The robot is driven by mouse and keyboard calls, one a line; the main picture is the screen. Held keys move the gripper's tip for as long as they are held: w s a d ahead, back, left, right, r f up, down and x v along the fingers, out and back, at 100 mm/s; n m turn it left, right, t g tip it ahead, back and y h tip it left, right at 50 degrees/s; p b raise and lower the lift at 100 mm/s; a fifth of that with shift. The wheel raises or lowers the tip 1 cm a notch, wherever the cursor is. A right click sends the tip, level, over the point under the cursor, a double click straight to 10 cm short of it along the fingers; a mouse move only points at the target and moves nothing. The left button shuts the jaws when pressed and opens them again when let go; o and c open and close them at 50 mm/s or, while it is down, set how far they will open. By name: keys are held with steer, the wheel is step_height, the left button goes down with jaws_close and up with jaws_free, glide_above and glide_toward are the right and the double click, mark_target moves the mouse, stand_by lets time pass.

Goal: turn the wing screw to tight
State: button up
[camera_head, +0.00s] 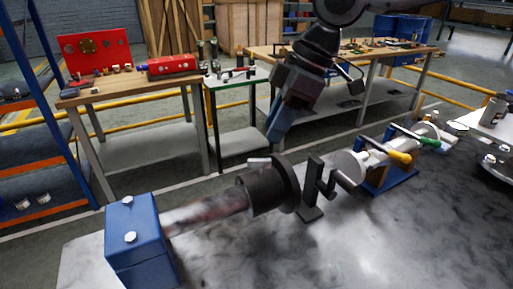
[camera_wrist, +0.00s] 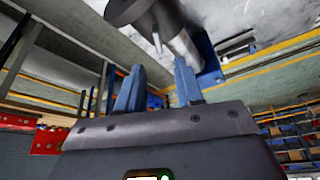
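A blue block (camera_head: 140,240) on the metal bench holds a rusty-grey shaft (camera_head: 208,210) with a dark round collar (camera_head: 270,190) at its far end. A small pale wing screw (camera_head: 259,163) sticks up from the top of the collar. In the wrist view, the collar (camera_wrist: 135,10) is at the top edge, and a small pale part that looks like the wing screw (camera_wrist: 156,42) stands out from it. My gripper (camera_head: 277,132) is above the collar, apart from the screw. The wrist view shows the two blue fingers of my gripper (camera_wrist: 158,80) spread and empty.
A black bracket with a crank-like part (camera_head: 315,190) stands right of the collar. Beyond it is a blue stand (camera_head: 388,178) with yellow- and green-handled tools. Side tables (camera_head: 130,90) stand behind, and the bench front is clear.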

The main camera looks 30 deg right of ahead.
mark_target(260, 158)
steer(key=x, duration=0.7)
steer(key=shift+d+f, duration=0.2)
steer(key=shift+f, duration=0.15)
jaws_close()
